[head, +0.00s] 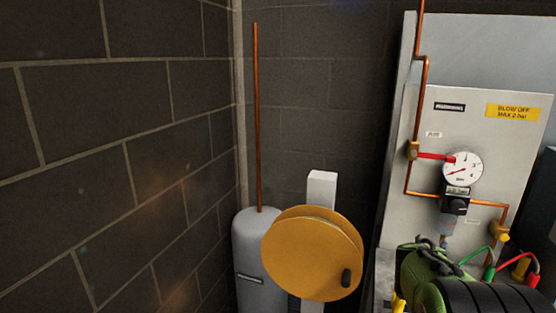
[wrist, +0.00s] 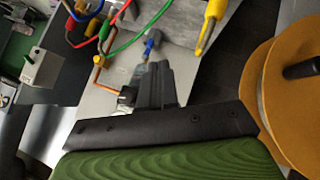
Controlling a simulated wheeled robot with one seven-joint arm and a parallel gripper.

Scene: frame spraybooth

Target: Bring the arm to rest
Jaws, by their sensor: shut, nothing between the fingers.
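My gripper (wrist: 155,72) shows in the wrist view as dark fingers closed together, with nothing between them. It is over a grey surface, close to a small blue-tipped hose end (wrist: 152,44). In the head view my green and black arm is at the lower right, in front of the lower part of the gauge panel (head: 520,150). My fingers cannot be made out clearly there.
A round pressure gauge (head: 462,169) and copper pipes are on the panel. A yellow-orange reel (head: 312,255) stands left of my arm, before a grey cylinder (head: 256,240). Coloured hoses, including a green one (wrist: 150,25), lie near my fingers. A block wall (head: 110,150) bounds the left.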

